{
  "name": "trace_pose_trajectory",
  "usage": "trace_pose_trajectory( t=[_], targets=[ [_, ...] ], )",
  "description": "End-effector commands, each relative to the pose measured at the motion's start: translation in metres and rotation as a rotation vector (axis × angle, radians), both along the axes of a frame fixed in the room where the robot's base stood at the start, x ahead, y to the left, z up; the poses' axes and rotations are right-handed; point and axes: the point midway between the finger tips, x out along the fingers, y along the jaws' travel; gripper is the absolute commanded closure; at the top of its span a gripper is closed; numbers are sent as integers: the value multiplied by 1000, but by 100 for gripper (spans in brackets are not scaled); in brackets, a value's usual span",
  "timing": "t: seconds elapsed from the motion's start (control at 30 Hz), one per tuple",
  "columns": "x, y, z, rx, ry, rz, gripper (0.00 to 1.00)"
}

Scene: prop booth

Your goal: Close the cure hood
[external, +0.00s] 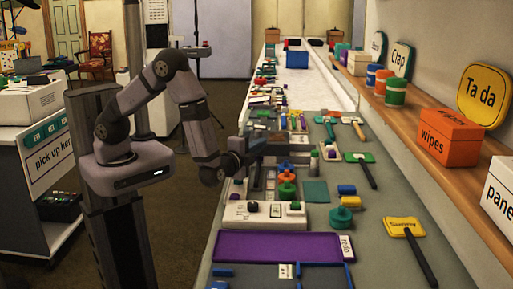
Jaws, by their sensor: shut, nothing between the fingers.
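My arm reaches right over the long bench, and my gripper (299,151) is above its middle part, seen small and from the side. It is shut and holds nothing. The cure hood cannot be told apart for certain. A small dark upright piece (258,181) stands below my gripper, behind a white box with knobs (262,214), and may belong to it. Whether my gripper touches anything there is unclear, as the arm and gripper hide part of that spot.
A purple tray (283,246) lies in front. Paddle signs, one yellow (404,227), lie to the right. A wooden shelf (400,116) with an orange wipes box (448,138) runs along the right wall.

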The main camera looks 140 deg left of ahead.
Motion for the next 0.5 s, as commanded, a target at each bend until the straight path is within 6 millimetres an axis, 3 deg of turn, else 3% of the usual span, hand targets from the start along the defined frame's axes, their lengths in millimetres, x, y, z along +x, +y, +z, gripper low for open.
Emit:
trace_pose_trajectory(
  t=[0.17,0.5],
  targets=[
    [-8,20,1,0,0,6,100],
    [-26,78,3,1,0,6,100]
  ],
)
